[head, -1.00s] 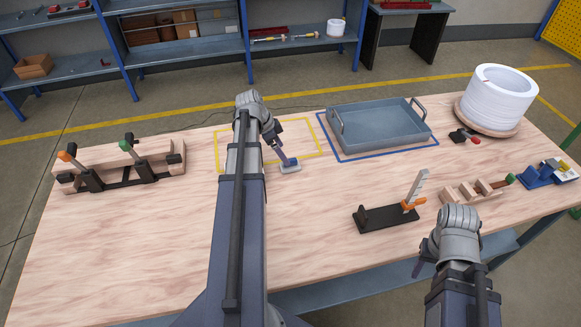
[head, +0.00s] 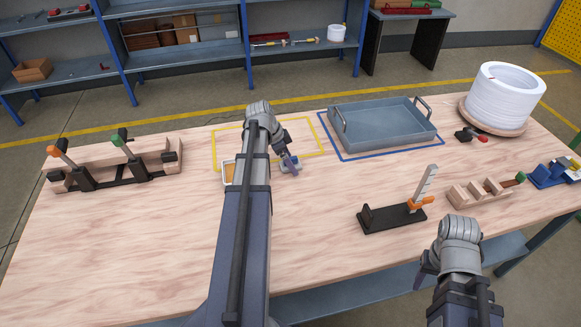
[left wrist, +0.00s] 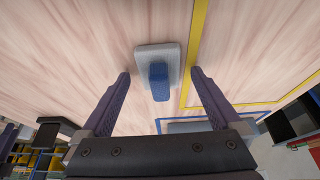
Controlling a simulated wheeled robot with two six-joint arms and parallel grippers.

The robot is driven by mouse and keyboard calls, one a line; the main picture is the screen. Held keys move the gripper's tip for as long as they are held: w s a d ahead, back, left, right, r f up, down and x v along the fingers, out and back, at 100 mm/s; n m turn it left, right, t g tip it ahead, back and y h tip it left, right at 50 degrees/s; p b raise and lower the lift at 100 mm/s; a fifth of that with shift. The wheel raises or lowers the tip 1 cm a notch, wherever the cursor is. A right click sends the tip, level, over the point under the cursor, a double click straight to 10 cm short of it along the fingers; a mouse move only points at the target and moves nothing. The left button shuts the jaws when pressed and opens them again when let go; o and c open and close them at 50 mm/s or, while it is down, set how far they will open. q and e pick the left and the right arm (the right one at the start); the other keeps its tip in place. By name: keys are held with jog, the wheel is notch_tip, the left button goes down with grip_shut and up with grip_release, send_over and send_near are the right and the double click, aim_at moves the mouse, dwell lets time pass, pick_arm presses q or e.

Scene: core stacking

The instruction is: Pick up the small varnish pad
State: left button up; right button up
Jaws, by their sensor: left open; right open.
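The small varnish pad (head: 286,169) is a light grey block with a blue handle. It lies on the wooden table by the front edge of the yellow outline, partly hidden by my left gripper (head: 291,162) in the head view. In the left wrist view the pad (left wrist: 146,55) and its blue handle (left wrist: 159,82) show between the two fingers of my left gripper (left wrist: 160,73). These fingers are open and apart from the handle on both sides. My right gripper (head: 424,270) is open and empty near the table's front edge, partly hidden by its wrist.
A grey tray (head: 385,139) stands in the blue outline right of the pad. A small tray with orange contents (head: 229,172) is partly behind my left arm. A clamp fixture (head: 115,172) stands left, a white drum (head: 500,98) back right. The table's left front is clear.

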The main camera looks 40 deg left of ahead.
pick_arm(q)
jog(key=shift+c, duration=0.3)
jog(key=c, duration=1.4)
jog(key=shift+r, duration=0.15)
notch_tip(320, 180, up, 10)
jog(key=p, duration=1)
jog(key=o, duration=0.7)
jog(key=c, duration=0.5)
